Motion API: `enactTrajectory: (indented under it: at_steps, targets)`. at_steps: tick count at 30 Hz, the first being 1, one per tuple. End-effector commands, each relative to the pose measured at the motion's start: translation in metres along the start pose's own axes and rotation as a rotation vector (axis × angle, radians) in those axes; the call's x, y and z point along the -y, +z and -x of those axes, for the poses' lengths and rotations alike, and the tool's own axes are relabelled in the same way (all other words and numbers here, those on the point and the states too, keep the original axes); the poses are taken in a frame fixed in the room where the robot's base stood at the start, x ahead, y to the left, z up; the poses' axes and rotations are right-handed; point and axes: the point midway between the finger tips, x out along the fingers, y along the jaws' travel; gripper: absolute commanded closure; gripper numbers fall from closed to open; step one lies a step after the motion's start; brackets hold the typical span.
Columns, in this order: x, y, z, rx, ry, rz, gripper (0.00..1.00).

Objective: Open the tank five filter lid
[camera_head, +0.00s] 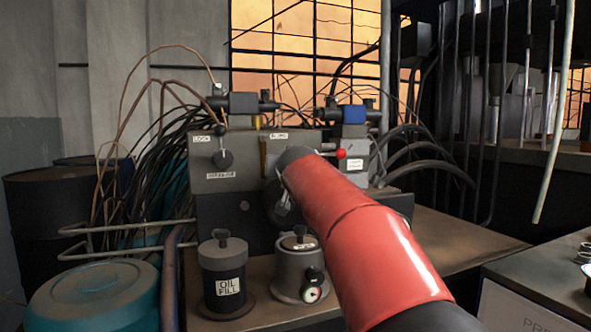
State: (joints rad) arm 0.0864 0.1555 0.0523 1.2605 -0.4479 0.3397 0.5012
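No label reading "tank five" can be made out. A grey canister (299,272) with a round lid (298,241), a top knob and a small gauge stands on the bench, just left of my red arm. The small label on its lid is too blurred to read. Left of it stands a black canister (223,283) marked "OIL FILL", with a grey knobbed lid (222,250). Both lids sit on their canisters. My arm reaches up and left toward the machine block. My gripper (283,205) is mostly hidden behind the arm's end; its fingers cannot be made out.
A grey machine block (222,183) with a dial, labels and valves on top stands behind the canisters. Hoses and bent pipes (125,229) crowd its left side. A teal drum (96,296) stands at lower left. The bench (450,240) right of my arm is clear.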

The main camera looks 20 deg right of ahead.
Motion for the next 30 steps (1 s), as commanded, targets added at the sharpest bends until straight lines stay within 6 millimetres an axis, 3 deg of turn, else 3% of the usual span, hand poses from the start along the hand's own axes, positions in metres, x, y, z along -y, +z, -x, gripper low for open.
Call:
enactTrajectory:
  at_steps: [18, 19, 21, 23, 30]
  targets:
    - [0.0074, 0.0017, -0.0047, 0.001, -0.006, -0.001, 1.0]
    - [0.0074, 0.0017, -0.0047, 0.001, -0.006, -0.001, 0.68]
    - [0.0071, 0.0015, -0.0046, 0.001, -0.005, -0.001, 0.58]
    - [0.0066, 0.0013, -0.0045, 0.001, -0.004, -0.001, 0.52]
    - [0.0052, 0.0006, -0.0039, 0.0, -0.002, -0.001, 0.52]
